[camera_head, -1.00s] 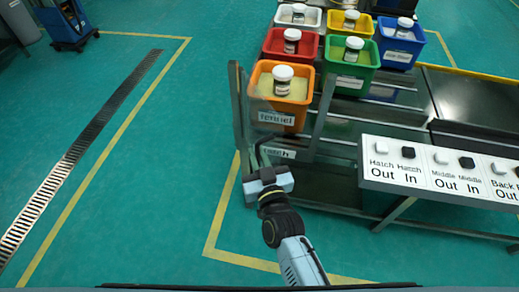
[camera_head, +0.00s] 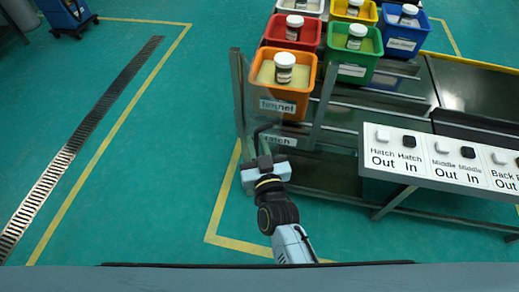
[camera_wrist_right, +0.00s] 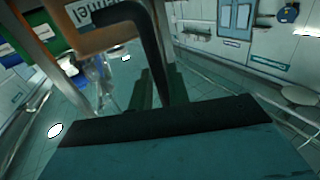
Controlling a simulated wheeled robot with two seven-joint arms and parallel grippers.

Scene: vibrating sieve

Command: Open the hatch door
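The hatch door looks like a clear panel (camera_head: 263,108) in front of the orange bin on the left of the sieve stand. Its exact edges are hard to make out. My right gripper (camera_head: 262,148) is at the panel's lower part. In the right wrist view, a dark bent bar (camera_wrist_right: 152,48), which looks like the door handle, runs down between the two fingers of my right gripper (camera_wrist_right: 158,88). The fingers flank the bar closely and appear shut on it. My left gripper is not in view.
The orange bin (camera_head: 284,108) holds a jar; more coloured bins stand behind it. A button panel (camera_head: 440,163) labelled Hatch, Middle and Back is at the right. A grey upright post (camera_head: 238,100) stands beside the door.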

